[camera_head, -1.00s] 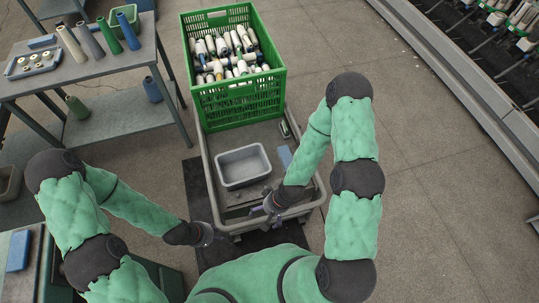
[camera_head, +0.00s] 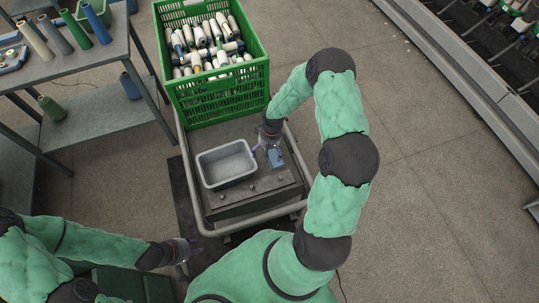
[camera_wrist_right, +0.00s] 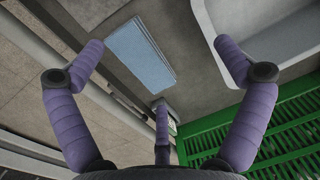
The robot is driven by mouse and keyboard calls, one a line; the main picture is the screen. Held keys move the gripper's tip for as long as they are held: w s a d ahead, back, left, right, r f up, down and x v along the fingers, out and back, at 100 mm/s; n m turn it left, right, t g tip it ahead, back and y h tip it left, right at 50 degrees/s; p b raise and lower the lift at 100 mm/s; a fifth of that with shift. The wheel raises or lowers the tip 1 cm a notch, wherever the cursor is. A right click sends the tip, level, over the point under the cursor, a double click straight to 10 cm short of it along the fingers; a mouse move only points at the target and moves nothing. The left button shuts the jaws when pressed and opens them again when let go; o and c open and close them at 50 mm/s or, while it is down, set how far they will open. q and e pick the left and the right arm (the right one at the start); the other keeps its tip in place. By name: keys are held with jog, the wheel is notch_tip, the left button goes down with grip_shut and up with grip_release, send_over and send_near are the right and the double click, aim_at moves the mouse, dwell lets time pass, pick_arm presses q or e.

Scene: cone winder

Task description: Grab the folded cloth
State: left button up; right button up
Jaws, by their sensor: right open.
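The folded cloth (camera_head: 276,160) is a small flat blue rectangle on the grey cart deck, just right of the grey bin. It also shows in the right wrist view (camera_wrist_right: 140,57), flat and partly between the purple fingers. My right gripper (camera_head: 268,152) is open above the cloth, and I see no finger closed on it. In the right wrist view the right gripper (camera_wrist_right: 161,50) has its fingers spread wide with nothing held. My left gripper (camera_head: 184,262) hangs low near the cart's front left, away from the cloth; its finger opening is unclear.
The grey bin (camera_head: 227,185) stands empty beside the cloth. The green crate (camera_head: 220,98), full of yarn cones, stands at the cart's far end. The cart's rail (camera_head: 250,222) rings the deck. A table (camera_head: 75,72) with cones is at left. Floor at right is clear.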

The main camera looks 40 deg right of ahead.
jog(key=h, duration=0.1)
send_over(277, 156)
jog(key=shift+m, duration=0.3)
notch_tip(277, 156, down, 5)
jog(key=shift+d+b, duration=0.15)
jog(key=shift+b, duration=0.95)
notch_tip(277, 156, down, 5)
jog(key=shift+f+b, duration=0.1)
jog(key=shift+b, duration=0.95)
jog(key=c, duration=1.1)
jog(key=shift+c, duration=0.2)
